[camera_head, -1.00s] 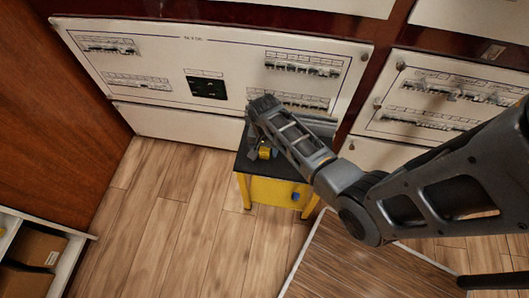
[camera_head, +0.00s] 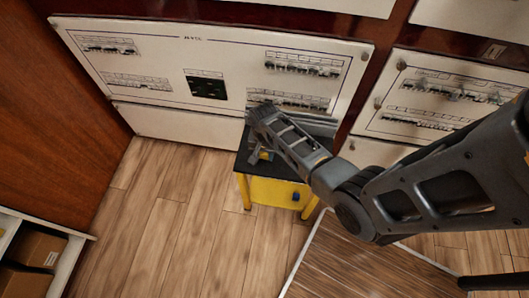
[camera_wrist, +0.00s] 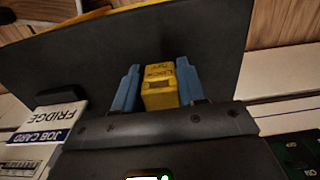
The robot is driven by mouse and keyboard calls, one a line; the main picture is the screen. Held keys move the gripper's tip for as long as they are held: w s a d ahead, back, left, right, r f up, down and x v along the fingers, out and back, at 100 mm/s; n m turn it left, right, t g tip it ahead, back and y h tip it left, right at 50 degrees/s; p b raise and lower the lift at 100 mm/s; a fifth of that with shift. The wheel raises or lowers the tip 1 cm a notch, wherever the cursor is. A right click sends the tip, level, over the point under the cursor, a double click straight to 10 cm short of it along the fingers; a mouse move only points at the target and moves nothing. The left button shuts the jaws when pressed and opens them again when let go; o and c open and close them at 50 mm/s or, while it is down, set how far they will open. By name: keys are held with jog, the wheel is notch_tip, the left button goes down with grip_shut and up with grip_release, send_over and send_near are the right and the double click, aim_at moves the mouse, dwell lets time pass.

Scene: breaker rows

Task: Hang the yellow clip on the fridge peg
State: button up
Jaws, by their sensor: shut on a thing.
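The yellow clip (camera_wrist: 160,88) sits between the two blue finger pads of my gripper (camera_wrist: 158,92) in the wrist view, with dark print on its face. My gripper is shut on it. In the head view my gripper (camera_head: 258,156) is over the black top of a small yellow stand, and only a bit of yellow shows there, partly hidden by my arm. A card marked "JOB CARD FRIDGE" (camera_wrist: 45,135) appears upside down at the left of the wrist view. I cannot make out the fridge peg in either view.
The yellow stand (camera_head: 272,191) stands against a white breaker panel (camera_head: 150,60). Another panel (camera_head: 440,95) is at the right, partly behind my arm. A shelf with brown boxes (camera_head: 38,248) is at lower left. The wood floor between is clear.

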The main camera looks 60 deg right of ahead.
jog(key=shift+c, duration=0.7)
jog(key=shift+r, duration=0.5)
jog(key=r, duration=0.2)
jog(key=s+r, duration=0.1)
jog(key=r, duration=0.1)
jog(key=shift+d+p, duration=0.3)
jog(key=shift+d, duration=0.05)
jog(key=s+d+r, duration=0.6)
jog(key=s, duration=0.2)
jog(key=shift+s, duration=0.3)
